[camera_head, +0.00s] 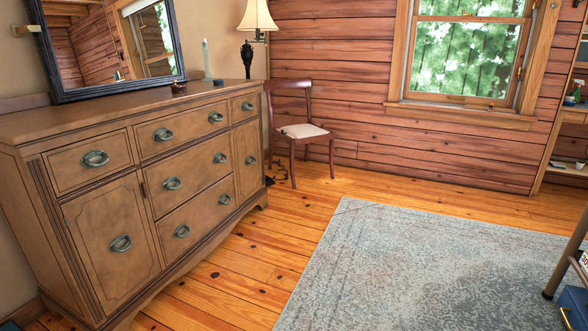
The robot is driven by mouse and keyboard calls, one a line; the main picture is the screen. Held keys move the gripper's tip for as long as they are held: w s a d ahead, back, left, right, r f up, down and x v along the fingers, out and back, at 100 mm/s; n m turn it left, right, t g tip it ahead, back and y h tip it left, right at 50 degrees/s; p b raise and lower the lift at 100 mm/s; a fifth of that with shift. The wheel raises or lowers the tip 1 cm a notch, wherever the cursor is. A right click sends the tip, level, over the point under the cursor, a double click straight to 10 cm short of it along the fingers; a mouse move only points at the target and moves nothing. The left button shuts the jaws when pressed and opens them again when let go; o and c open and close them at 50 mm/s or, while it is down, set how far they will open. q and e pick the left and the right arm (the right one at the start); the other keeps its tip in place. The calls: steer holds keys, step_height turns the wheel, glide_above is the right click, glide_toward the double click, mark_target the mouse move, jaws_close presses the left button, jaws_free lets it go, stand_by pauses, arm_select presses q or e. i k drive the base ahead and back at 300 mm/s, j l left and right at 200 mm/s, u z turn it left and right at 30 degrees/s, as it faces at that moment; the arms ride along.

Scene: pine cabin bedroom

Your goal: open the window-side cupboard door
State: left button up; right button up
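The wooden dresser (130,118) stands along the left wall. Its window-side cupboard door (246,182) is the narrow one at the far right end of the front, below a small drawer. That door is closed, with an oval metal pull (250,160) on it. The other cupboard door (104,272), at the near end, is also closed and has a similar pull (121,244). The drawers between them are shut. Neither of my grippers is in view.
A wooden chair (306,132) stands past the dresser's far end, below and left of the window (466,55). A lamp, candle and mirror (110,45) stand on the dresser. Bare floor (235,275) lies between dresser and rug (430,260). A table-like leg (566,260) is at right.

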mark_target(246, 145)
steer(key=i, duration=1.05)
steer(key=i+l, duration=0.15)
steer(key=i, duration=0.95)
steer(key=i+l+u, duration=0.1)
steer(key=i+u, duration=0.3)
steer(key=i+l+u, duration=0.25)
steer(key=i+u, duration=0.15)
steer(key=i+l+u, duration=1.05)
steer(key=l+u, duration=0.2)
steer(key=l, duration=0.15)
